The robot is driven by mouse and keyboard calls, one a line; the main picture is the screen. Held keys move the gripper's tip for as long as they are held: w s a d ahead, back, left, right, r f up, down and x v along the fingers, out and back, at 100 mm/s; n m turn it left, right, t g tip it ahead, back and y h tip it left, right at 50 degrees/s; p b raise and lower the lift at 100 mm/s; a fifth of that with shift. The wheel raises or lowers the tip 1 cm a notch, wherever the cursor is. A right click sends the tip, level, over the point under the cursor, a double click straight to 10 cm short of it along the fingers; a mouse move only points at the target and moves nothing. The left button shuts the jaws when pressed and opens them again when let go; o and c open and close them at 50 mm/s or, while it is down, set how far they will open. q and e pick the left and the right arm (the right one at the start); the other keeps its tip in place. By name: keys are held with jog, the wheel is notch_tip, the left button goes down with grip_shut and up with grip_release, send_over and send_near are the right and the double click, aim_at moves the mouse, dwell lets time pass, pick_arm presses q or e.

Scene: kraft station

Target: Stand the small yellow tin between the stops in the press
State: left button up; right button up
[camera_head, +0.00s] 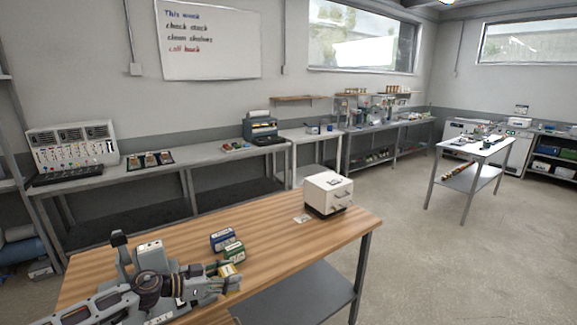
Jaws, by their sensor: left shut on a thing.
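My left gripper (222,284) is low over the front of the wooden table and shut on the small yellow tin (229,271). The fingers hide part of the tin, and I cannot tell whether it touches the table. A grey upright device (150,256) with a dark post beside it shows just behind my left arm. It may be the press, but my arm covers its lower part and I cannot make out the stops. My right gripper is not in view.
A blue tin (222,239) and a green tin (234,252) stand close behind my left gripper. A white drawer box (328,193) is at the table's far right, with a small card (302,218) beside it. The wooden table (280,252) is clear between the tins and that box.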

pick_arm(q)
jog(key=shift+w+a+r, duration=0.1)
jog(key=shift+w+a, duration=0.25)
jog(key=shift+w, duration=0.4)
jog(key=shift+w+a+r+n+t+y, duration=1)
jog(key=shift+w+r, duration=0.45)
jog(key=shift+r, duration=1.25)
jog(key=shift+w+a+r+n+t+y, duration=0.8)
jog(key=shift+w+r+n, duration=0.55)
jog(key=shift+r, duration=1.35)
jog(key=shift+s+d+r+n+t+y, duration=0.95)
jog(key=shift+r+n+y, duration=1.1)
jog(key=shift+r, duration=2.55)
jog(key=s+f+n+y, duration=0.1)
jog(key=s+f, duration=0.5)
jog(key=f, duration=0.4)
jog(key=s+a+f+y, duration=0.1)
jog(key=s+f, duration=0.4)
jog(key=f, duration=0.5)
jog(key=s+f+n+y, duration=0.1)
jog(key=s+f+y, duration=0.1)
jog(key=s+f, duration=0.4)
notch_tip(320, 180, down, 4)
jog(key=shift+s+a+f+n+t, duration=0.1)
jog(key=shift+s+a+n+t, duration=0.05)
jog(key=shift+s+n+t, duration=0.25)
